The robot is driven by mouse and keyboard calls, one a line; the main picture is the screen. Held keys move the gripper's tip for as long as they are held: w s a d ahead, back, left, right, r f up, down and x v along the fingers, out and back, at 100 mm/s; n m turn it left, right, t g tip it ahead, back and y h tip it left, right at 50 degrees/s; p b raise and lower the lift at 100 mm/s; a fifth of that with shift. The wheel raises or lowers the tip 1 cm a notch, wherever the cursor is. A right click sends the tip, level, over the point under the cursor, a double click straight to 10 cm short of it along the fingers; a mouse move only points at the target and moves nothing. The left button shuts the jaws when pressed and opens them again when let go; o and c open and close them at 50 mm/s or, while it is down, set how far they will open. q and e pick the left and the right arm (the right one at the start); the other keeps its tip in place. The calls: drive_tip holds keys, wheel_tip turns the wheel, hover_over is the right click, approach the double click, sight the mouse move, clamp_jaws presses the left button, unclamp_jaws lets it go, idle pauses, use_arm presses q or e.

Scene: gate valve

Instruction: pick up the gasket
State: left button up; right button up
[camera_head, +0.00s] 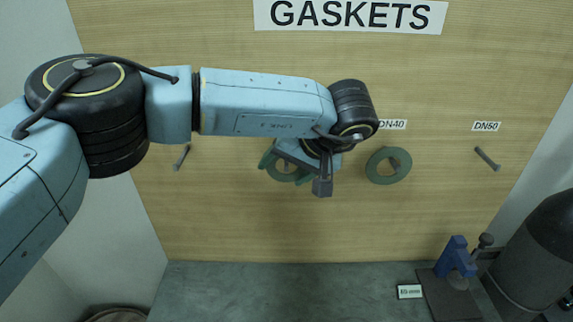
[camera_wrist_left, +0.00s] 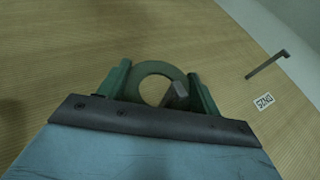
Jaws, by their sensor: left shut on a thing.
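A dark green ring gasket (camera_head: 281,176) is at the wooden board, partly hidden by my left gripper (camera_head: 287,168). In the left wrist view, the gasket (camera_wrist_left: 157,68) sits between the two green fingers of that gripper, which is shut on it. A peg (camera_wrist_left: 178,93) shows through the gasket's hole, so the gasket appears to be still around it. A second green gasket (camera_head: 388,166) hangs under the DN40 label, to the right of the gripper and apart from it. My right gripper is in neither view.
A bare peg (camera_head: 181,157) stands out at the left and another (camera_head: 487,158) under the DN50 label (camera_head: 486,126). A blue fixture (camera_head: 456,257) on a dark plate and a dark cylinder (camera_head: 535,255) stand at the lower right. The grey surface (camera_head: 270,290) below the board is clear in the middle.

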use_arm(q)
drive_tip(key=shift+r, duration=0.1)
drive_tip(key=shift+w+r+b, duration=0.1)
drive_tip(key=shift+r+b, duration=0.35)
drive_tip(key=shift+r, duration=0.15)
drive_tip(key=shift+s+b, duration=2.6)
drive_tip(key=shift+s, duration=6.5)
